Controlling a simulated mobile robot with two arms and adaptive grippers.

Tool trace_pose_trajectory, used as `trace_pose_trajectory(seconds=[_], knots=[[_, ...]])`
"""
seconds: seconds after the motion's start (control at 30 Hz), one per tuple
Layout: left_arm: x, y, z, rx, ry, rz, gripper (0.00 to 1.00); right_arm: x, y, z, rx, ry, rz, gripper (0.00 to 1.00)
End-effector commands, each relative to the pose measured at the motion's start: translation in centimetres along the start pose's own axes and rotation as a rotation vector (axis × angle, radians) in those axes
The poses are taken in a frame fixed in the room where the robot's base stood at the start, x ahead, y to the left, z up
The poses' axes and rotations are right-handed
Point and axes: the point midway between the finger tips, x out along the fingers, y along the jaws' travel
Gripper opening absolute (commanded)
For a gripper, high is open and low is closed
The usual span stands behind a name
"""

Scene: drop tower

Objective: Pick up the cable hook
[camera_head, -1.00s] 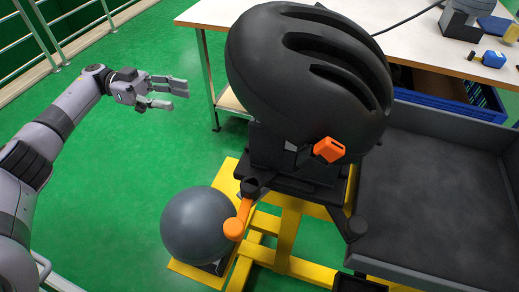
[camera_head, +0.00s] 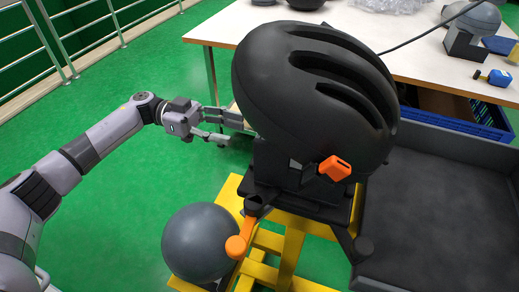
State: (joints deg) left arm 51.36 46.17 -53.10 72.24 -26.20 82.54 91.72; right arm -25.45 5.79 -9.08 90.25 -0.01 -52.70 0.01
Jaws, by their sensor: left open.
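I cannot make out a cable hook for certain. A thin black cable (camera_head: 428,32) runs from the top right down to behind the black helmet (camera_head: 290,85), where its end is hidden. The helmet sits on a black mount with an orange clip (camera_head: 335,168) on its front and an orange-ended lever (camera_head: 238,244) below. My left gripper (camera_head: 233,128) is open and empty, its fingers pointing right, close to the helmet's left side in the picture. Whether it touches anything there is unclear. My right gripper is not in view.
A yellow frame (camera_head: 292,255) carries the mount, with a grey ball (camera_head: 200,242) at its lower left. A dark tray (camera_head: 440,200) lies to the right. A white-topped table (camera_head: 400,40) with tools stands behind. Green floor on the left is free, up to a railing.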

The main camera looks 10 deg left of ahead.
Motion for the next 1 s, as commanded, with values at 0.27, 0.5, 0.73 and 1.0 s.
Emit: trace_pose_trajectory(seconds=[0.27, 0.5, 0.73, 1.0], knots=[[3.4, 0.5, 0.2, -0.001, 0.0, 0.004, 0.47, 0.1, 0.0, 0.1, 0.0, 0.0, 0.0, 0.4], [5.3, 0.4, 0.2, 0.0, 0.0, 0.0, 0.47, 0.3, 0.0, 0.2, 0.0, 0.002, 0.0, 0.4], [5.3, 0.4, 0.2, -0.001, 0.0, -0.001, 0.44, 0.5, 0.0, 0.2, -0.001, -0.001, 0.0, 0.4], [5.2, 0.4, 0.2, 0.0, 0.0, -0.001, 0.26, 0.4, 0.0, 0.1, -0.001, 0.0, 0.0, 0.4]])
